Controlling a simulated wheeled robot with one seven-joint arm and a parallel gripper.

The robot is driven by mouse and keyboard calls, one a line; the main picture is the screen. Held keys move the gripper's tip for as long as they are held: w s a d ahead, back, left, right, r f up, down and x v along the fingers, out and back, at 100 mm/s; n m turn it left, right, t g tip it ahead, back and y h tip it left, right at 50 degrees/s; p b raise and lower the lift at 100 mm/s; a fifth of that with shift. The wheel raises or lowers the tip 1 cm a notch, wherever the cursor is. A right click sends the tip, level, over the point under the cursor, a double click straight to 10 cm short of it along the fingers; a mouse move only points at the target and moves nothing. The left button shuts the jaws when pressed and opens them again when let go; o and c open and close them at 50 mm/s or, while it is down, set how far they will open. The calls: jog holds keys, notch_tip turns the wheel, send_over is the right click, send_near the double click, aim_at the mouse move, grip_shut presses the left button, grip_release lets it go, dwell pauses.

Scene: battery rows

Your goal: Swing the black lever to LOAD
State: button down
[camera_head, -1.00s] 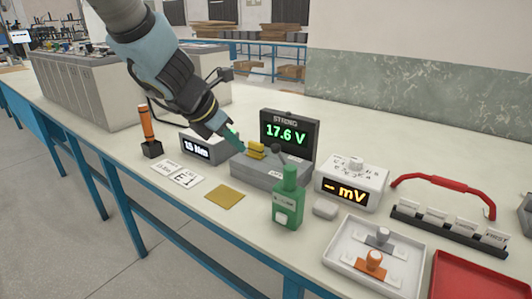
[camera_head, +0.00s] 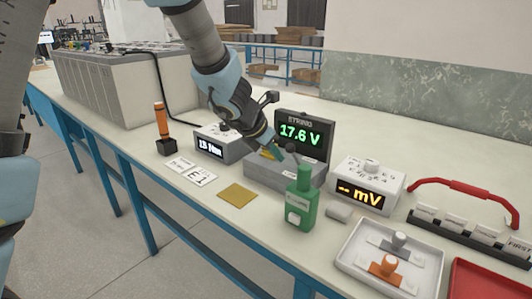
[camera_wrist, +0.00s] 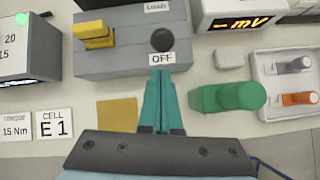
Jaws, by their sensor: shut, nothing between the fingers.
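The black lever (camera_wrist: 162,40) shows in the wrist view as a round black knob on the grey load box (camera_wrist: 120,62). The knob is just above the OFF label (camera_wrist: 161,57); the LOAD label (camera_wrist: 156,6) is farther up, at the top edge. In the head view the lever (camera_head: 290,147) stands on the grey box (camera_head: 268,176) in front of the 17.6 V display (camera_head: 302,133). My gripper (camera_wrist: 161,73) is shut and empty, its teal fingertips just below the OFF label in the picture. Whether they touch the box is unclear. In the head view my gripper (camera_head: 274,144) is left of the knob.
A yellow lever (camera_wrist: 95,34) is left of the black one on the same box. The mV meter (camera_head: 367,186) and a white tray (camera_head: 388,257) are to the right. A brown pad (camera_head: 237,195) lies in front.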

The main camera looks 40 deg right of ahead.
jog(key=shift+d+r, duration=0.2)
jog(key=shift+d, duration=0.35)
jog(key=shift+p, duration=0.3)
